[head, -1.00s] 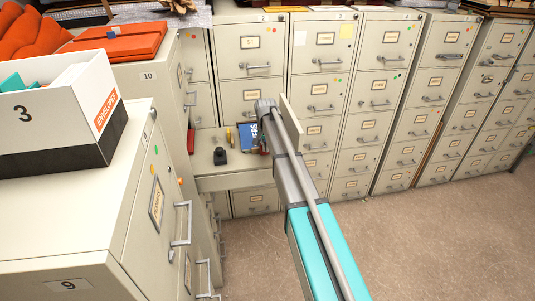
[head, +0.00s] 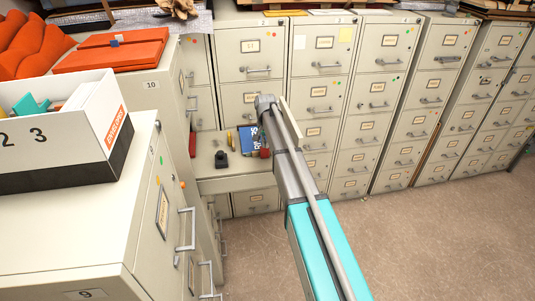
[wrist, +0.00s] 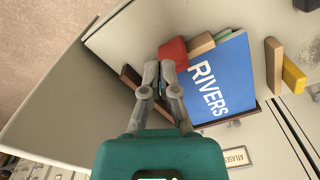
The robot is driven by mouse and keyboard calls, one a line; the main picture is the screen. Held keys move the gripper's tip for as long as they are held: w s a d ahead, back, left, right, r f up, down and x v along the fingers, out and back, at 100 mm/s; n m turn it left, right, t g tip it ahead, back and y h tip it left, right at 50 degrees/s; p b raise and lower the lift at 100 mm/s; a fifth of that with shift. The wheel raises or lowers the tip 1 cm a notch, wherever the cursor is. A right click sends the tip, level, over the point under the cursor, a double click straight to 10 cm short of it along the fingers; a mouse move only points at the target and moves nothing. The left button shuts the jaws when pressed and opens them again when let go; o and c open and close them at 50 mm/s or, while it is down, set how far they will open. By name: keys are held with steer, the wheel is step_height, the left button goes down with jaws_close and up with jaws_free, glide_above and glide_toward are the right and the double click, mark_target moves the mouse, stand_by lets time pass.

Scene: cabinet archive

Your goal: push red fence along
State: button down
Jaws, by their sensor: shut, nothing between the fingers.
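A brown strip (wrist: 130,77) lies just left of the fingertips.
A brown block (wrist: 274,64) and a yellow block (wrist: 294,76) stand past the blue piece. Cabinets (head: 252,50) line the back. A white box (head: 70,135) tops the near-left cabinet. Floor at right is clear.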

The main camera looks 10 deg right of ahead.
steer(key=shift+r+p, duration=1.2)
steer(key=shift+r, duration=0.3)
steer(key=shift+f, duration=0.25)
